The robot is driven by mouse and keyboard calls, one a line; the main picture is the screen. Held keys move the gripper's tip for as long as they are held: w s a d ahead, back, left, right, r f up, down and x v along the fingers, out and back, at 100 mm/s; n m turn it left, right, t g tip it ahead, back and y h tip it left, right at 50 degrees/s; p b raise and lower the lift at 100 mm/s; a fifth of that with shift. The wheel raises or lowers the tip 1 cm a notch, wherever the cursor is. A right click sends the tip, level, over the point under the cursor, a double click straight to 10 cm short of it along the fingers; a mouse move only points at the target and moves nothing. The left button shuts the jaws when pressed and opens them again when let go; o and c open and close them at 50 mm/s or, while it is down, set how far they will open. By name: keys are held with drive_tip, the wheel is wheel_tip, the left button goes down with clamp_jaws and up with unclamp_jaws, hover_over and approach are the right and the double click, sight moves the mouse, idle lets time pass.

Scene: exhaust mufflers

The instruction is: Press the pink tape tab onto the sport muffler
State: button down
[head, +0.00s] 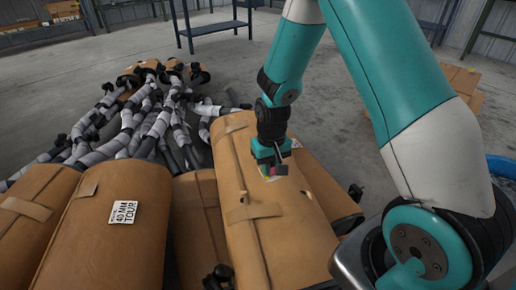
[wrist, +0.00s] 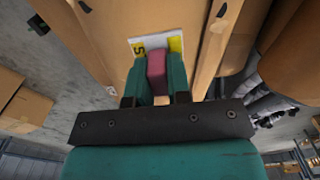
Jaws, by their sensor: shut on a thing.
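My gripper (head: 271,163) is shut on the pink tape tab (head: 281,170), just over a long brown-wrapped muffler (head: 268,215). In the wrist view the tab (wrist: 156,66) sits between the teal fingers of my gripper (wrist: 156,75). Its far end lies at the edge of a white and yellow label (wrist: 176,44) on the wrapped muffler (wrist: 125,20). The label is mostly hidden by the fingers, with only an "S" showing, so I cannot read it whole. I cannot tell whether the tab touches the surface.
Several grey pipes with black ends (head: 150,115) lie behind. A blue-grey bench (head: 213,28) stands at the back, and cardboard boxes (head: 462,80) at the right. Open floor lies between.

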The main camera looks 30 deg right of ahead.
drive_tip(key=p, duration=0.1)
drive_tip(key=r+m+p, duration=0.1)
drive_tip(key=shift+d+r+p, duration=0.2)
drive_tip(key=shift+d+p, duration=0.1)
drive_tip(key=shift+d, duration=0.05)
drive_tip(key=shift+w+d+f+m, duration=0.1)
drive_tip(key=shift+f+m, duration=0.2)
drive_tip(key=b, duration=0.5)
hover_over(271, 189)
wheel_tip(271, 189, down, 6)
drive_tip(key=shift+r, duration=0.25)
drive_tip(key=shift+f+b, duration=0.35)
drive_tip(key=shift+f, duration=0.55)
drive_tip(key=shift+f, duration=0.55)
drive_tip(key=shift+r, duration=0.1)
drive_tip(key=shift+r+p, duration=0.4)
drive_tip(key=shift+r, duration=0.05)
drive_tip(key=shift+f, duration=0.45)
idle(0.5)
